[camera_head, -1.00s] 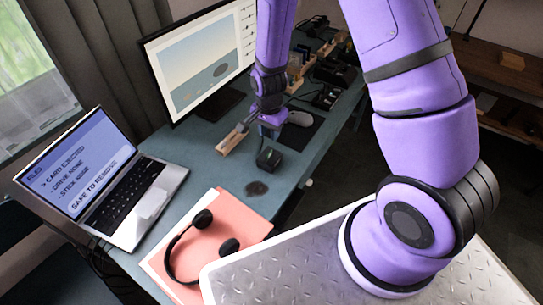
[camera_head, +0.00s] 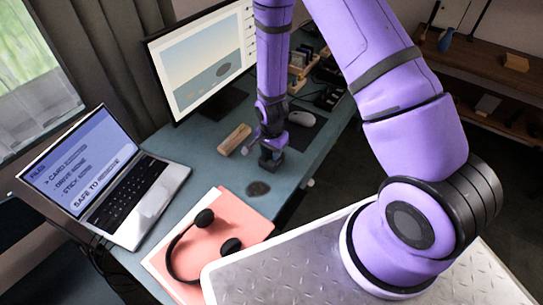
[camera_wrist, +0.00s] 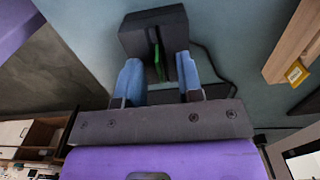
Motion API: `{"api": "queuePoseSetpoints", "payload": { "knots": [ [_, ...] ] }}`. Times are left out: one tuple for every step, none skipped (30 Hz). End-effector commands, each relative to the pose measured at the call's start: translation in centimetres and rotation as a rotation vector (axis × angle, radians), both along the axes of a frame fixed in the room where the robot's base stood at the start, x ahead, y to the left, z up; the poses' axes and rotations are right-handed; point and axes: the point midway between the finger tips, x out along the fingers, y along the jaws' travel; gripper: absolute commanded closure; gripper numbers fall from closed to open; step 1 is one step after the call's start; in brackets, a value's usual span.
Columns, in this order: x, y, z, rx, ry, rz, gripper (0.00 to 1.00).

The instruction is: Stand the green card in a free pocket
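The green card (camera_wrist: 157,55) stands in the slot of a dark block-shaped reader (camera_wrist: 150,25), with its edge showing in the wrist view. My gripper (camera_wrist: 158,75) has its two blue fingers apart, one on each side of the card; I see a gap beside the left finger, and contact at the right one is unclear. In the head view my gripper (camera_head: 270,153) is down at the reader and mostly hides it. A wooden holder with upright cards (camera_head: 300,60) stands at the back of the desk; its pockets are too small to tell apart.
A wooden block (camera_head: 235,139) lies just left of my gripper. A mouse (camera_head: 302,118) is to the right, a monitor (camera_head: 200,60) behind. A laptop (camera_head: 125,190) and headphones (camera_head: 180,250) on a pink folder are nearer. Desk around the dark spot is clear.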

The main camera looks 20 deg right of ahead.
Motion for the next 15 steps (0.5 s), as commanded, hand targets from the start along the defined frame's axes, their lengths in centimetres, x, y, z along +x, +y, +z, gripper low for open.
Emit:
{"api": "queuePoseSetpoints", "payload": {
  "knots": [
    [0.01, 0.01, -0.10, 0.000, 0.000, 0.000, 0.66],
    [0.01, 0.01, -0.11, 0.000, 0.000, 0.000, 0.66],
    [0.02, 0.01, -0.10, 0.000, 0.000, 0.000, 0.66],
    [0.02, 0.01, -0.09, 0.000, 0.000, 0.000, 0.66],
    [0.02, 0.01, -0.09, 0.000, 0.000, 0.000, 0.66],
    [0.02, 0.01, -0.08, 0.000, 0.000, 0.000, 0.66],
    [0.02, 0.01, -0.08, 0.000, 0.000, 0.000, 0.68],
    [0.01, 0.01, -0.08, 0.000, 0.000, 0.000, 0.75],
    [0.00, 0.01, -0.07, 0.000, 0.000, 0.001, 0.85],
    [0.02, 0.01, -0.07, 0.000, 0.000, 0.001, 0.91],
    [0.01, 0.01, -0.07, 0.000, 0.000, 0.001, 0.98],
    [0.00, 0.01, -0.07, 0.000, 0.000, 0.001, 1.00],
    [0.00, 0.01, -0.06, 0.000, 0.000, 0.001, 1.00],
    [0.00, 0.01, -0.06, 0.000, 0.000, 0.001, 1.00],
    [0.00, 0.01, -0.06, 0.000, 0.000, 0.001, 1.00]
  ]
}}
